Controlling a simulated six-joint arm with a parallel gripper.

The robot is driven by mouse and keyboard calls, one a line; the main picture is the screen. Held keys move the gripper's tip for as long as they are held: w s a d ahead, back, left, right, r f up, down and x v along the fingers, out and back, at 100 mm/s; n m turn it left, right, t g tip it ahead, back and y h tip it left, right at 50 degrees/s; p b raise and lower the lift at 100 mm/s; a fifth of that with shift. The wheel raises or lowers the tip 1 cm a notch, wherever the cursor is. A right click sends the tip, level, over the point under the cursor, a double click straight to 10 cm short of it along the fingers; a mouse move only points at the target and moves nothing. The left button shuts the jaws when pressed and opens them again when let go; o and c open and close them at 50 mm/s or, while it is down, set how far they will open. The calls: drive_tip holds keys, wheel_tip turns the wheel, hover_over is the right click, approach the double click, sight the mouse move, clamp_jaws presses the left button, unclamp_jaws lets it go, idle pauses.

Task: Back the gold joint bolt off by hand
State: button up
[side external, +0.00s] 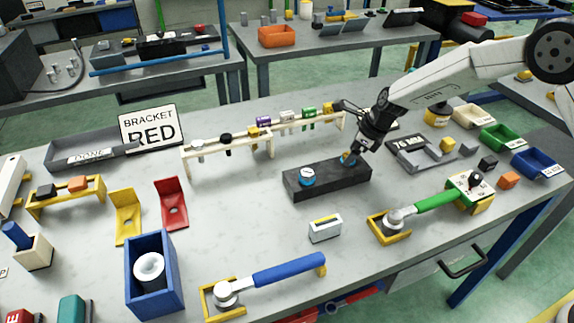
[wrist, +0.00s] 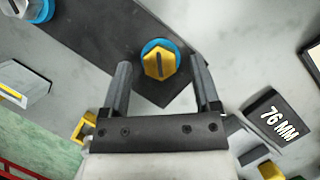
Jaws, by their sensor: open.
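The gold joint bolt (wrist: 158,65) has a hexagonal head with a dark slot. It sits in a blue ring (wrist: 160,43) near one end of the dark chassis block (side external: 327,183). In the side view the bolt is at the block's right end, mostly hidden by my gripper (side external: 354,152). In the wrist view my gripper (wrist: 161,65) is open, with one finger on each side of the bolt and visible gaps to it. A second blue joint (side external: 307,177) with a pale top is at the block's left end.
A cream rack (side external: 270,140) with several coloured tools stands behind the block. A white box (side external: 325,229) lies in front. A green-handled wrench (side external: 434,200) and a grey 76 MM tray (side external: 408,157) are to the right. Bare table lies left of the block.

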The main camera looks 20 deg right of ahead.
drive_tip(key=shift+f, duration=0.15)
drive_tip(key=shift+c, duration=0.2)
clamp_jaws()
drive_tip(key=shift+n, duration=0.5)
